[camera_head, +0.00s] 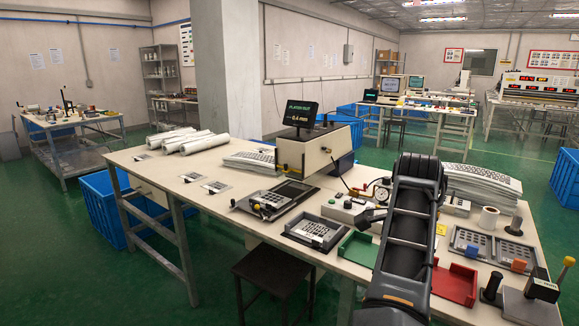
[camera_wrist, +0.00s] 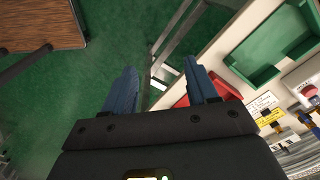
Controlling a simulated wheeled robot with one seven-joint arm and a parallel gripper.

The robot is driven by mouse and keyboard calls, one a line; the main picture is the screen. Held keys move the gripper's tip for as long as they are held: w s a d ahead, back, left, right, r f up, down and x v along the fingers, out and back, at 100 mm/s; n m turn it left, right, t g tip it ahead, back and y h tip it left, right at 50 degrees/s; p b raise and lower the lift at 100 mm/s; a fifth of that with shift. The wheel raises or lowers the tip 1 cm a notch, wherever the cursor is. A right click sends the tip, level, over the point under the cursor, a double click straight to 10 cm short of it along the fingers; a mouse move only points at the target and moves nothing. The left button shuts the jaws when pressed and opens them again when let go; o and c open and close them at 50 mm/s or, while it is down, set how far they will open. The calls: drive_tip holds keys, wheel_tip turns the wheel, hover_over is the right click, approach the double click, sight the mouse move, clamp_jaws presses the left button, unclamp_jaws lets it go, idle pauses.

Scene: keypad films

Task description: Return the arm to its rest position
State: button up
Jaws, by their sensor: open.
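My arm (camera_head: 408,225) rises from the bottom of the head view and reaches forward over the front part of the worktable (camera_head: 350,268). Its far end bends down out of sight, so the fingers do not show clearly there. In the wrist view my gripper (camera_wrist: 162,92) has two blue fingers standing well apart. The gap between them is empty. Behind the fingers lie green floor, a table leg and the table's edge. A red tray (camera_wrist: 200,83) shows just behind the right finger, and I cannot tell how far away it is.
On the table, a green tray (camera_head: 357,250) and a red tray (camera_head: 455,283) flank my arm. A keypad fixture (camera_head: 314,232), a boxy tester with a display (camera_head: 300,115), a gauge (camera_head: 382,192) and a lever press (camera_head: 535,290) stand nearby. A dark stool (camera_head: 275,270) stands in front.

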drive_tip(key=s+d+f+n+t+h, duration=0.3)
drive_tip(key=s+d+f, duration=0.2)
drive_tip(key=d+f, duration=0.3)
drive_tip(key=s+d+f+n+t+h, duration=0.25)
drive_tip(key=s+d+f, duration=0.3)
drive_tip(key=d, duration=0.45)
drive_tip(key=s+d+f+n+t, duration=0.1)
drive_tip(key=s+f+n+t, duration=0.15)
drive_tip(key=s, duration=0.25)
drive_tip(key=s+a+r+n+t+y, duration=0.15)
drive_tip(key=s+a+n, duration=0.3)
drive_tip(key=s, duration=0.65)
drive_tip(key=s+a+n+t+y, duration=0.25)
drive_tip(key=s+a, duration=0.35)
drive_tip(key=s, duration=0.4)
drive_tip(key=s+a+r+t+y, duration=0.1)
drive_tip(key=s+a+r, duration=0.3)
drive_tip(key=s+r, duration=0.2)
drive_tip(key=s+a+r+n+t, duration=0.1)
drive_tip(key=s+a+r, duration=0.4)
drive_tip(key=s+r, duration=0.2)
drive_tip(key=shift+t+y, duration=0.3)
drive_tip(key=shift+y, duration=0.05)
